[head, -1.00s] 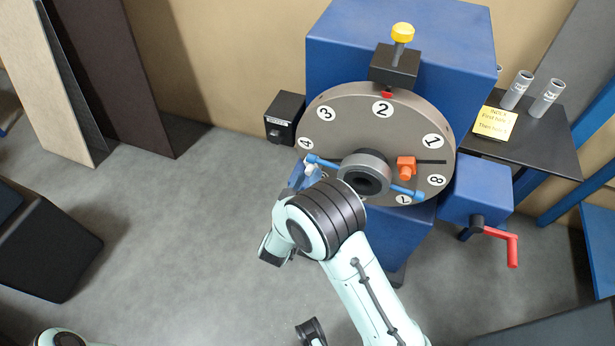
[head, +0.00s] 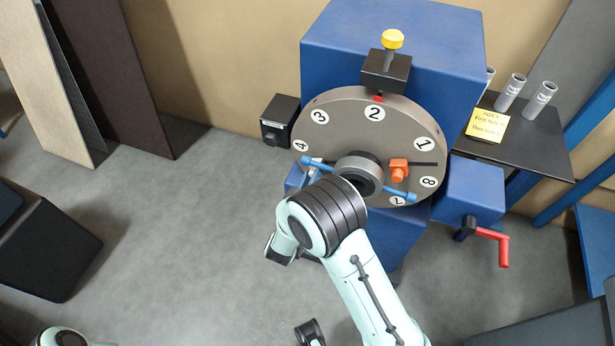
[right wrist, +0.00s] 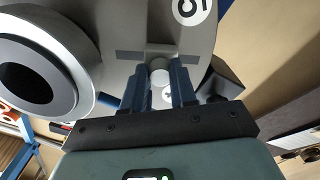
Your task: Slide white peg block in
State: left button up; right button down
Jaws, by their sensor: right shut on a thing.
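The white peg block (right wrist: 160,71) shows in the right wrist view as a pale round peg in front of a grey block, which straddles a dark slot in the big grey dial (head: 330,123). The dial's round hub (right wrist: 68,82) is to its left, with a clear gap. My right gripper (right wrist: 158,88) has its two dark blue fingers shut on the peg, one on each side. In the head view my right wrist hides most of the fingers and the block.
An orange block (head: 398,169) sits in another slot right of the hub. A blue bar (head: 397,195) crosses the hub. A black box with a yellow knob (head: 392,39) tops the dial. A red crank (head: 502,250) stands right; a small black box (head: 283,119) stands left.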

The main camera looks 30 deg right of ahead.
jog(key=shift+s+d+r, duration=0.1)
jog(key=shift+s+d, duration=0.1)
jog(key=shift+s, duration=0.05)
jog(key=c, duration=0.9)
grip_release()
jog(key=shift+a, duration=0.1)
jog(key=v, duration=1.3)
jog(key=shift+a, duration=0.15)
